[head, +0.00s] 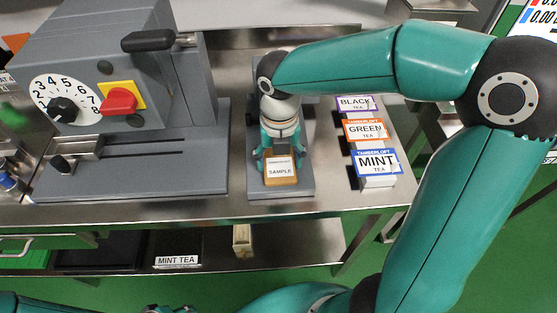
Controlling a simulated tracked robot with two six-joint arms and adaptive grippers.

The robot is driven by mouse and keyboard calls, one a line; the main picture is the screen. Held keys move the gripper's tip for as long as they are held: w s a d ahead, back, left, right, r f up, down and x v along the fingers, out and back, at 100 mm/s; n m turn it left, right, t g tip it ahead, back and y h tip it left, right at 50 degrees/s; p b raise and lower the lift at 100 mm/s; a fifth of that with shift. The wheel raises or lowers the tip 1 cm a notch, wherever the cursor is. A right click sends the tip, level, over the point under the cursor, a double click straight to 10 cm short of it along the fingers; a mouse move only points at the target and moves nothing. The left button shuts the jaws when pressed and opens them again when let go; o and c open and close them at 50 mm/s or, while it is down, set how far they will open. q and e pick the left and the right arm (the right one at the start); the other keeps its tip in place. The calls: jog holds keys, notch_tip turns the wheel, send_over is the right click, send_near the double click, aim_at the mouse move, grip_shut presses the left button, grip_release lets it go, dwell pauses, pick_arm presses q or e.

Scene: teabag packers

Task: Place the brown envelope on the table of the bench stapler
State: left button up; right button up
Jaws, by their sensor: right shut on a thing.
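The brown envelope (281,181) shows as a small brown-edged packet with a white label reading "SAMPLE". My right gripper (279,155) points down over it, with its teal fingers shut on it. The envelope is over the front part of a narrow grey device (301,186), which looks like the bench stapler. My gripper and wrist hide most of this device. I cannot tell whether the envelope touches its surface.
A large grey machine (165,176) with a numbered dial and red switch stands to the left. Boxes of black (355,103), green (366,130) and mint tea (376,164) stand to the right. A "MINT TEA" tray (177,261) is on the shelf below the steel bench (225,209).

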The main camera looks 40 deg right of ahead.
aim_at(279, 164)
jog(key=shift+f, duration=0.2)
jog(key=shift+f, duration=0.2)
jog(key=o, duration=0.9)
jog(key=shift+o, duration=0.2)
jog(key=shift+r, duration=0.1)
notch_tip(279, 164, up, 12)
jog(key=p, duration=0.1)
jog(key=shift+r, duration=0.1)
